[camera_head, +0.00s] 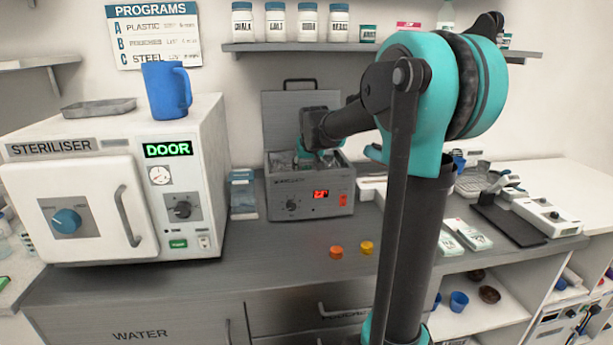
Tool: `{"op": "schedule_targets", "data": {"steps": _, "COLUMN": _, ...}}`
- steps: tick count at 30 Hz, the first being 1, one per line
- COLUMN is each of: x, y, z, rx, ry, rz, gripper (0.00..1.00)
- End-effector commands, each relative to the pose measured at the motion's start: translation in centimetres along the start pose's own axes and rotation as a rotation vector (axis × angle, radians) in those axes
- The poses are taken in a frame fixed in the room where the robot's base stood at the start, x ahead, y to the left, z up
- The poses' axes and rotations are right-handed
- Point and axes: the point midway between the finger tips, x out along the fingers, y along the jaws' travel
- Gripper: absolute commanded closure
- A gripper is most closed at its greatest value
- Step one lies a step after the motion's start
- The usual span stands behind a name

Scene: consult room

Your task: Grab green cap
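I cannot make out a green cap for certain in the head view. An orange cap (336,252) and a yellow cap (366,247) lie side by side on the grey counter, in front of a grey bath unit (288,206). The unit's lid (295,102) stands raised behind it. My arm reaches left over the unit, and my gripper (318,156) points down at its open top. The fingers are small and partly hidden, so I cannot tell whether they are open or shut, or hold anything. A teal patch there may be part of my arm.
A white steriliser (82,208) with a blue mug (166,91) and a grey tray (98,107) on top stands at left. A wall shelf (300,47) holds labelled jars. Packets (467,234) and a white device (540,215) lie at right. The front counter is mostly clear.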

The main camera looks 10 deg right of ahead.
Motion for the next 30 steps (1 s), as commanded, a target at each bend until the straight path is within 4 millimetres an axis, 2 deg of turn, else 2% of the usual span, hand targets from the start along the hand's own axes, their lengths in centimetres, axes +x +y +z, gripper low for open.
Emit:
{"op": "schedule_targets", "data": {"steps": 3, "x": 0.0, "y": 0.0, "z": 0.0, "rx": 0.000, "ry": 0.000, "rz": 0.000, "gripper": 0.47}}
{"op": "schedule_targets", "data": {"steps": 15, "x": -0.1, "y": 0.0, "z": 0.0, "rx": 0.000, "ry": 0.000, "rz": 0.000, "gripper": 0.95}}
{"op": "schedule_targets", "data": {"steps": 24, "x": -0.3, "y": 0.0, "z": -0.2, "rx": 0.000, "ry": 0.000, "rz": 0.000, "gripper": 0.95}}
{"op": "schedule_targets", "data": {"steps": 30, "x": -1.9, "y": 0.0, "z": -1.1, "rx": 0.000, "ry": 0.000, "rz": 0.000, "gripper": 0.95}}
